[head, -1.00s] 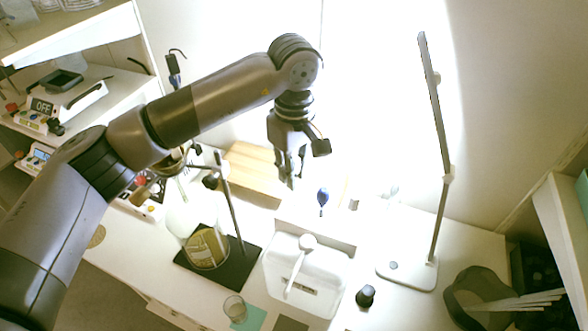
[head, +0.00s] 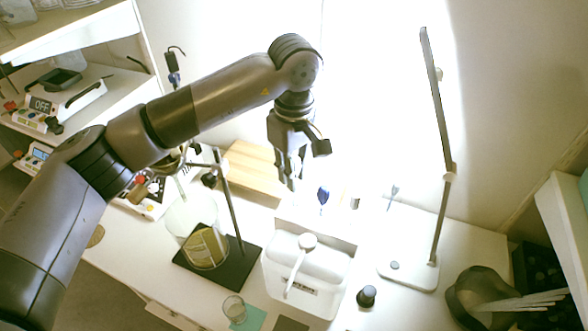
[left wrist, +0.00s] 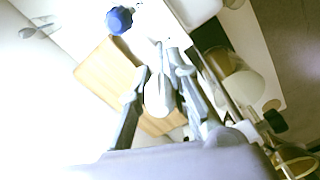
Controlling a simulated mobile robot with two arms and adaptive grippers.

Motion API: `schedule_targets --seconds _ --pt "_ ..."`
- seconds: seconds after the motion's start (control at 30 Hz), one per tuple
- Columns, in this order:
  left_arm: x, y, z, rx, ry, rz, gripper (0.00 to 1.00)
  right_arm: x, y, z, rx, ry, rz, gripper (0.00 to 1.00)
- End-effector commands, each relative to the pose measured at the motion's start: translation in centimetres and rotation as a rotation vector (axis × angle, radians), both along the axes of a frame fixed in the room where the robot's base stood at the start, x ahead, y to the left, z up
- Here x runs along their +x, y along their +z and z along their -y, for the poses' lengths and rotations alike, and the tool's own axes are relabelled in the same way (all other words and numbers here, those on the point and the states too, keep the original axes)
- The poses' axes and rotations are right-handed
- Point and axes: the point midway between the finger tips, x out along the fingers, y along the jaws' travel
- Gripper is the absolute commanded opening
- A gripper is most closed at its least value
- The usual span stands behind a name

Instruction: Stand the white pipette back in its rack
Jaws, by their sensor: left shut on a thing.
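My left gripper (head: 289,172) hangs fingers-down above the back of the bench. In the left wrist view its two fingers (left wrist: 158,84) are shut on the white pipette (left wrist: 157,98), whose pale, rounded body lies between them with a thin part toward the top of the picture. In the head view I cannot pick the white pipette out against the bright background. A blue-topped pipette (head: 323,195) stands just right of the gripper; its blue top (left wrist: 119,19) also shows in the left wrist view. The rack is washed out by glare, and I cannot make out its slots. My right gripper is not in view.
A wooden block (head: 252,172) lies behind and left of the gripper. A beaker (head: 205,249) on a dark stand base is at left, a lamp (head: 438,215) at right.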

Motion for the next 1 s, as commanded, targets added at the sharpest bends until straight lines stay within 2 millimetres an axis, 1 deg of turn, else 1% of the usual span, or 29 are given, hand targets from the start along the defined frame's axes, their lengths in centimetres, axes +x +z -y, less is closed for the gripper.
schedule_targets --seconds 0.03,0.7,1.0 --pt "0.0 -0.3 0.0 0.0 0.0 0.0 0.11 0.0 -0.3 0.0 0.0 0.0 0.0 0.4" --pt "0.0 -2.3 0.0 0.0 0.0 0.0 0.11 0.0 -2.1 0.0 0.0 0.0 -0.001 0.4" --pt "0.0 -2.5 0.0 0.0 0.0 0.0 0.11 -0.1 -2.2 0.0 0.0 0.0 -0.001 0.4"
